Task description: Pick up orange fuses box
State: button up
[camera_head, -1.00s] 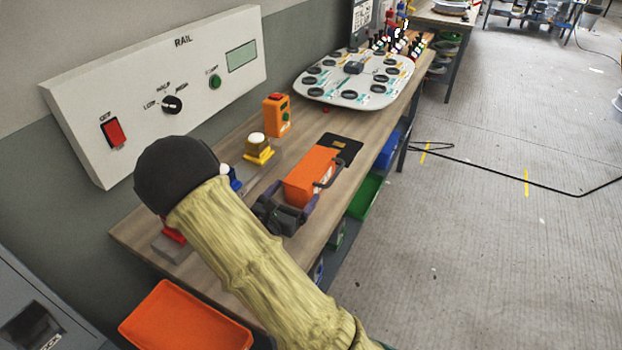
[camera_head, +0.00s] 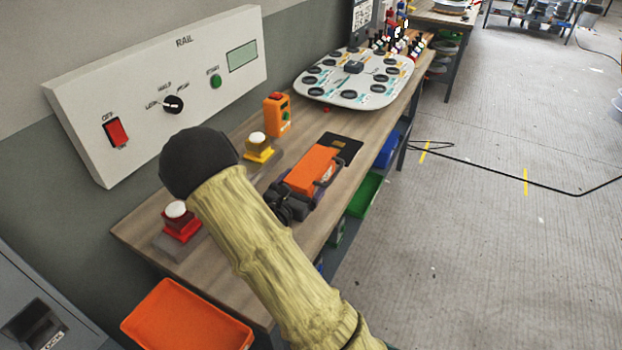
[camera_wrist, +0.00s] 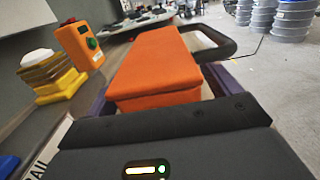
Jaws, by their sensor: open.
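The orange fuses box (camera_head: 313,165) lies on the wooden workbench, beside a black mat. In the wrist view the box (camera_wrist: 156,62) fills the middle, directly ahead of the dark gripper body. My gripper (camera_head: 317,172) is open, low at the near end of the box. Its right finger runs along the box's right side, with a visible gap in the wrist view. The left finger is mostly hidden behind the box. I cannot tell whether that finger touches the box.
A yellow-based button (camera_head: 259,148), an orange control box (camera_head: 277,115) and a red button (camera_head: 180,222) stand along the wall side. A white plate with black round parts (camera_head: 345,92) lies farther back. An orange tray (camera_head: 185,318) sits below the near bench edge.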

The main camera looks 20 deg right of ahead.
jog(key=shift+c, duration=0.2)
jog(key=shift+d, duration=0.1)
jog(key=c, duration=1.2)
jog(key=shift+c, duration=0.2)
jog(key=shift+w+r, duration=0.1)
jog(key=shift+r, duration=0.25)
notch_tip(320, 180, up, 9)
jog(key=shift+r, duration=0.2)
